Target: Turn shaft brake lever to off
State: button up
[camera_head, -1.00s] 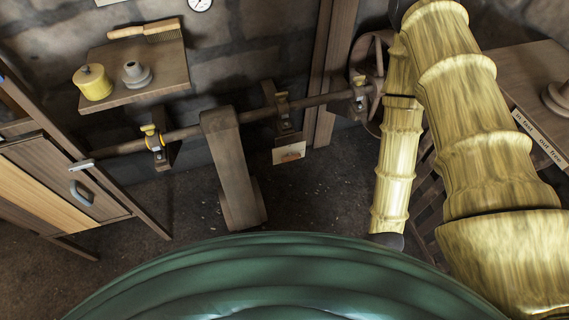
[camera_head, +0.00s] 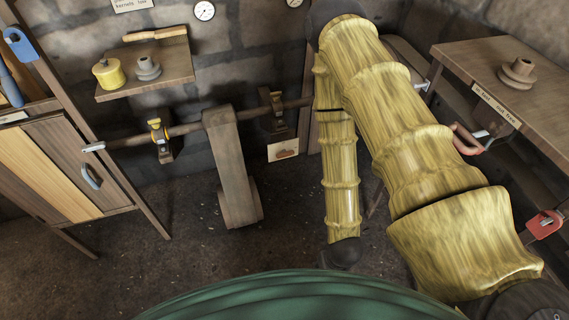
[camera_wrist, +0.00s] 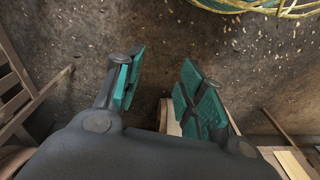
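I cannot tell for sure which part is the shaft brake lever. A dark shaft (camera_head: 188,128) runs along the back wall, with a pale-tipped rod end (camera_head: 93,147) at its left. A belt (camera_head: 232,165) hangs over the shaft, between a yellow-collared bearing (camera_head: 160,140) and another bracket (camera_head: 274,106). My arm covers the shaft's right end. My gripper points down at the arm's dark end in the head view (camera_head: 341,256), away from the shaft. In the wrist view my gripper (camera_wrist: 160,70) is open and empty, its teal-padded fingers apart over the floor.
A wooden table (camera_head: 500,62) with a flanged part (camera_head: 517,74) and a red-handled lever (camera_head: 466,138) is at right. A cabinet (camera_head: 62,165) with a blue-grey handle (camera_head: 91,177) stands left. A shelf (camera_head: 150,82) is on the wall. The floor (camera_head: 170,220) between is open.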

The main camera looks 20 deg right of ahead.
jog(key=w+a+f+m+t+y+b, duration=0.1)
jog(key=w+a+f+m+t+b, duration=0.2)
jog(key=w+f+b, duration=0.65)
jog(key=m+t+b, duration=1.3)
jog(key=t+b, duration=0.1)
jog(key=b, duration=1.3)
send_near(286, 156)
jog(key=shift+h, duration=0.4)
jog(key=w+b, duration=0.1)
jog(key=w, duration=0.2)
jog(key=w+b, duration=0.1)
jog(key=w, duration=0.2)
jog(key=w+b, duration=0.1)
jog(key=w, duration=0.2)
jog(key=shift+w+a, duration=0.3)
jog(key=shift+a, duration=0.1)
grip_shut()
